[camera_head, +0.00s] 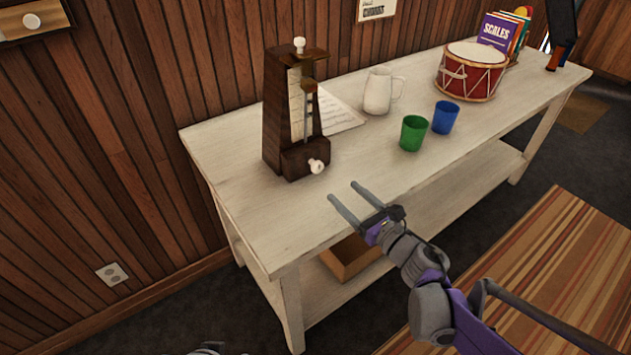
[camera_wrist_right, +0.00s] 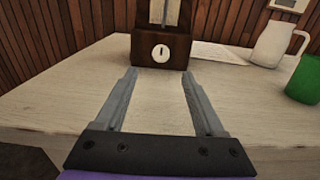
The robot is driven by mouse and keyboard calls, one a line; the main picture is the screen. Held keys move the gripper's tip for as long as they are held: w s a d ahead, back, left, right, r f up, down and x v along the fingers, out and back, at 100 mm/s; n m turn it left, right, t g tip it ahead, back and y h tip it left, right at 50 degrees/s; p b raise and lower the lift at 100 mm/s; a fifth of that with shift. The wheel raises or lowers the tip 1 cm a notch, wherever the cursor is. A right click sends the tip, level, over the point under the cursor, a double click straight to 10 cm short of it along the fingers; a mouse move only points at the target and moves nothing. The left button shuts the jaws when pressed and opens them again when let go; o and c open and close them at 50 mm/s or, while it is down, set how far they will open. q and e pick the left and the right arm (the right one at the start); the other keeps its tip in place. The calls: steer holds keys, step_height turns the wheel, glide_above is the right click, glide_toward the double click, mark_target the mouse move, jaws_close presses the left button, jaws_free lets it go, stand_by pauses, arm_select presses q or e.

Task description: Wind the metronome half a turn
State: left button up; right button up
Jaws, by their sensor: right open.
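The metronome (camera_head: 283,120) is a dark brown wooden tower standing upright at the left end of the white table. A pale winding key (camera_head: 316,166) sticks out low on its front; it shows face-on in the right wrist view (camera_wrist_right: 161,53) as a white disc with a dark slot. My right gripper (camera_head: 342,190) is open and empty, in front of the metronome and apart from the key. In the right wrist view its two fingers (camera_wrist_right: 158,75) point toward the metronome base, with the key between and beyond them. My left gripper is not in view.
On the white table (camera_head: 235,172) stand a white pitcher (camera_head: 378,91), a green cup (camera_head: 413,133), a blue cup (camera_head: 445,117) and a red drum (camera_head: 470,72). Sheet paper (camera_head: 338,112) lies behind the metronome. A wooden box (camera_head: 350,258) sits on the lower shelf.

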mark_target(319, 168)
steer(key=b+x, duration=0.1)
steer(key=x, duration=0.9)
steer(key=shift+d, duration=0.1)
steer(key=shift+r, duration=0.1)
jaws_close()
